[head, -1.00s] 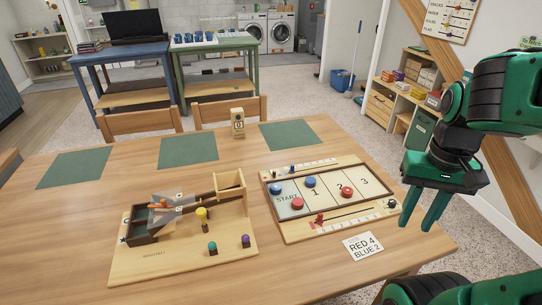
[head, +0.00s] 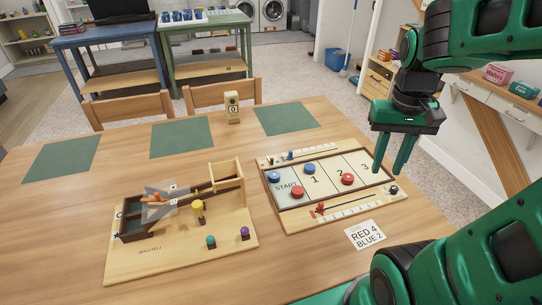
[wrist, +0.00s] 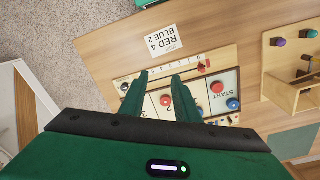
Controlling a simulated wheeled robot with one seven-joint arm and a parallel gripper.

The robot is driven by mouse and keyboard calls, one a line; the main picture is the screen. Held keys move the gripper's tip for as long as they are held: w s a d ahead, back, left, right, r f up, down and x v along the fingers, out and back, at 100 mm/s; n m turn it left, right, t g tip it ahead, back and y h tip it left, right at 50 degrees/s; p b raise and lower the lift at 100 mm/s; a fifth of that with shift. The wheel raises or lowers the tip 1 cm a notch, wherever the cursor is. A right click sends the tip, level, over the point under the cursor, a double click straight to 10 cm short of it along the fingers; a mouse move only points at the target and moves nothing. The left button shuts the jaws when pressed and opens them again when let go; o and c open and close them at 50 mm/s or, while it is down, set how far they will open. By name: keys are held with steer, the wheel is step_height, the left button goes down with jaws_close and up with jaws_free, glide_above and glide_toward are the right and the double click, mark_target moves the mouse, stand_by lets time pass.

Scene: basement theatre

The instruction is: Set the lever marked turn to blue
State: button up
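The game board (head: 352,203) has START, 1, 2 and 3 zones with red and blue discs; it also shows in the wrist view (wrist: 152,100). A small black knob (head: 393,190) stands at its near right corner and also shows in the wrist view (wrist: 125,87). No "turn" mark is legible, so I cannot tell whether this knob is the lever or which colour it is set to. My gripper (head: 389,169) is open and empty, above the board's right end. In the wrist view its fingers (wrist: 160,76) are spread over the board.
A red marker (head: 319,209) and a blue marker (head: 290,156) sit by the board's number strips. A "RED 4 BLUE 2" card (head: 366,235) lies in front. A wooden ramp toy (head: 180,252) stands to the left. Green mats (head: 182,138) lie behind.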

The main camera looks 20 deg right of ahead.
steer(key=w+a+f+n, duration=0.1)
steer(key=w+a, duration=0.2)
steer(key=w, duration=0.5)
steer(key=w+a+n, duration=0.1)
steer(key=w+a, duration=0.1)
steer(key=w, duration=0.7)
steer(key=w+a+f+n, duration=0.2)
steer(key=w+a+f, duration=0.2)
steer(key=w+a, duration=0.25)
steer(key=w+a+f+n, duration=0.1)
steer(key=w+a+f, duration=0.3)
steer(key=w+a, duration=0.3)
steer(key=shift+y, duration=0.5)
steer(key=f, duration=0.6)
steer(key=d+f, duration=0.1)
steer(key=f, duration=0.2)
steer(key=shift+w+f, duration=0.25)
steer(key=shift+f, duration=0.05)
jaws_close()
